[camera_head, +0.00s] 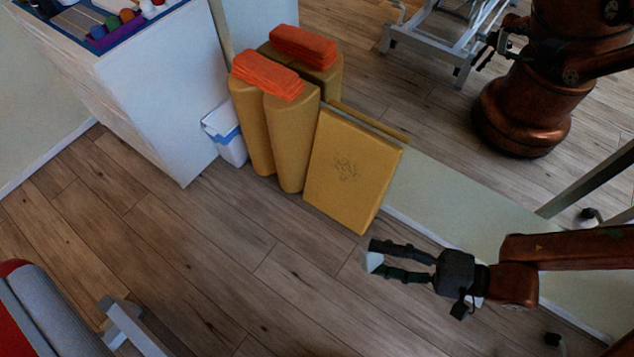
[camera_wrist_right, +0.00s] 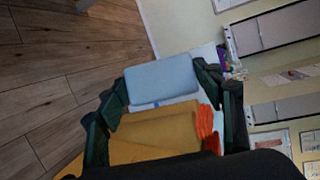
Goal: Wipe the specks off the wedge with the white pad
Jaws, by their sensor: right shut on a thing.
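The yellow wedge (camera_head: 325,199) leans at the middle of the head view, with a patch of dark specks (camera_head: 346,170) on its face. My right gripper (camera_head: 375,259) is shut on the white pad (camera_head: 373,262), which shows at its fingertips. The gripper is in front of the wedge, below and right of it in the picture, and the pad appears apart from it. In the right wrist view the pad (camera_wrist_right: 162,80) sits between the dark fingers, looking pale blue-grey. My left gripper is not directly in view.
Yellow bolsters (camera_head: 291,145) with folded orange towels (camera_head: 267,75) on top stand left of the wedge. A white-and-blue bin (camera_head: 230,145) and a white cabinet (camera_head: 165,90) are further left. Behind appears to be a mirror showing my copper body. The wooden floor (camera_head: 230,255) in front is clear.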

